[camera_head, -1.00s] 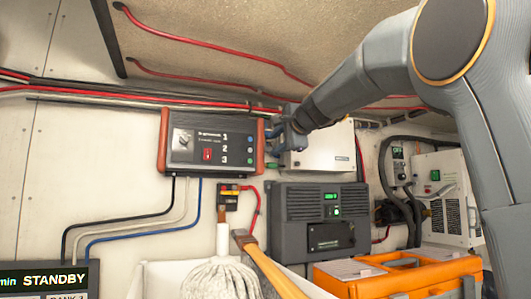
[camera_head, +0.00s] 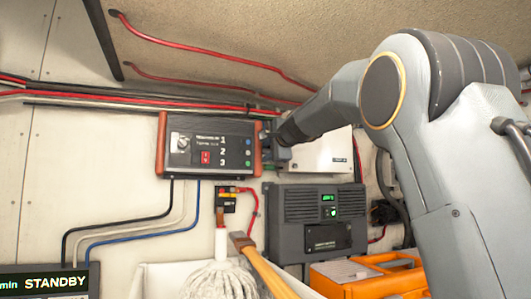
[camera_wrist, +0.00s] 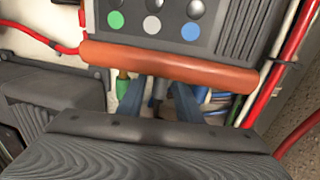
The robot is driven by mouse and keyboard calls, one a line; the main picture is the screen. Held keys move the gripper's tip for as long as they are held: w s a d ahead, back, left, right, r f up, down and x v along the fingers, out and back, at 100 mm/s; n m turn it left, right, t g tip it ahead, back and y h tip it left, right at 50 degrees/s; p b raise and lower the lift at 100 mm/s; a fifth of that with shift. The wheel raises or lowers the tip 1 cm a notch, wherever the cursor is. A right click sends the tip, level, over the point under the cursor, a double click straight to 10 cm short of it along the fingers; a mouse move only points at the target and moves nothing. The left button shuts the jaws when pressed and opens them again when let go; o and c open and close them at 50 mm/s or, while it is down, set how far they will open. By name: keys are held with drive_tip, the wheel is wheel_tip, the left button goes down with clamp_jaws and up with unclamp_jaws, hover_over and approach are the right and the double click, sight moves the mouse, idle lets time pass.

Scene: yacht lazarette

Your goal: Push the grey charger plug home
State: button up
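The charger (camera_head: 208,145) is a dark wall box with orange end caps and the numbers 1, 2 and 3. In the wrist view its end cap (camera_wrist: 165,62) crosses the picture, below green, grey and blue dots. The grey plug (camera_wrist: 158,90) is dark grey and stands at the cap under the grey dot. My gripper (camera_wrist: 160,97) has one bluish finger on each side of it, apart, with narrow gaps seeming to show. How deep the plug sits is hidden. The green plug (camera_wrist: 123,88) is beside the left finger. In the head view my gripper (camera_head: 270,150) is at the charger's right end.
A white box (camera_head: 325,155) is on the wall right behind my gripper. A dark grey unit (camera_head: 318,205) with a green display is below. Red cables (camera_wrist: 292,50) run close on the right in the wrist view. A mop (camera_head: 220,278) and an orange case (camera_head: 370,277) stand lower.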

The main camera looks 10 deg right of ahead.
clamp_jaws()
drive_tip(key=shift+a, duration=0.4)
drive_tip(key=shift+o, duration=1.1)
unclamp_jaws()
drive_tip(key=shift+s+a, duration=0.1)
drive_tip(key=b+v, duration=0.2)
drive_tip(key=v, duration=0.5)
drive_tip(key=shift+s+b, duration=0.35)
drive_tip(key=shift+b, duration=0.05)
drive_tip(key=shift+r, duration=0.1)
